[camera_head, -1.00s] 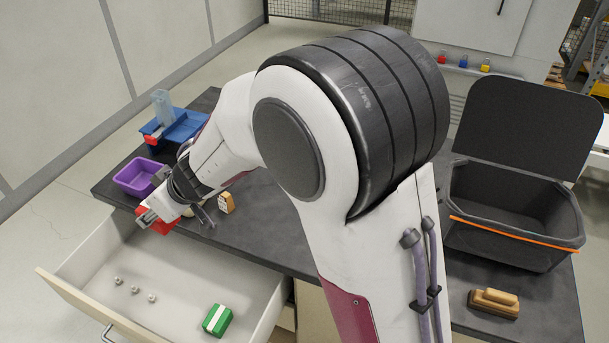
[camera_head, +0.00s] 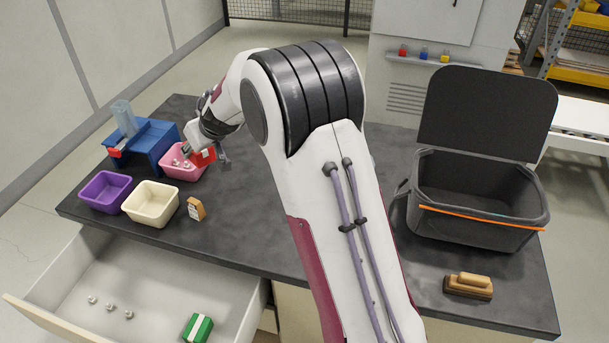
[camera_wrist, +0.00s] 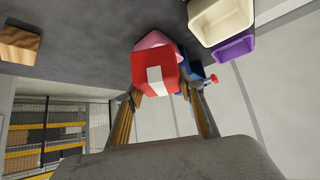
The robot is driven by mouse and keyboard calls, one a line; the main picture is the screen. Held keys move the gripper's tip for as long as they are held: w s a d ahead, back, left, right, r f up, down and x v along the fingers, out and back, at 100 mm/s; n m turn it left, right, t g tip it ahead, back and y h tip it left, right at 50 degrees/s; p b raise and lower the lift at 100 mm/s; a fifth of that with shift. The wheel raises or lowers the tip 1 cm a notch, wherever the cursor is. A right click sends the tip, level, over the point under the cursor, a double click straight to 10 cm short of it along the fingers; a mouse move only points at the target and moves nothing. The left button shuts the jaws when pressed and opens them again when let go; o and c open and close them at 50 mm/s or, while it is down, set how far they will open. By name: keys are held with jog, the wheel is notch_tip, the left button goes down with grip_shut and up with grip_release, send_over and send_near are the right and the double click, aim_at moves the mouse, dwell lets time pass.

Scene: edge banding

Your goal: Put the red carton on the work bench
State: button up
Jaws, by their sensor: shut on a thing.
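The red carton (camera_head: 203,157) is in my gripper (camera_head: 205,158), held above the dark work bench near the pink bin. In the wrist view the red carton (camera_wrist: 155,77) has a white stripe and sits between the two fingertips of my gripper (camera_wrist: 163,95). The work bench (camera_head: 260,220) has a dark grey top with clear space right of the bins. How high the carton is above the bench is hard to tell.
A pink bin (camera_head: 184,172), a cream bin (camera_head: 150,218) and a purple bin (camera_head: 105,205) stand at the left. A blue fixture (camera_head: 158,143) is behind them.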

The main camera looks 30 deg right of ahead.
jog(key=w+d+m+h, duration=0.25)
jog(key=w+d, duration=0.25)
jog(key=d, duration=0.8)
send_over(246, 173)
jog(key=shift+t, duration=0.3)
jog(key=shift+w+f, duration=0.1)
jog(key=shift+f, duration=2.3)
jog(key=shift+f, duration=0.25)
jog(key=shift+f, duration=2.75)
jog(key=shift+f, duration=0.6)
jog(key=shift+f, duration=1.3)
jog(key=shift+f, duration=0.2)
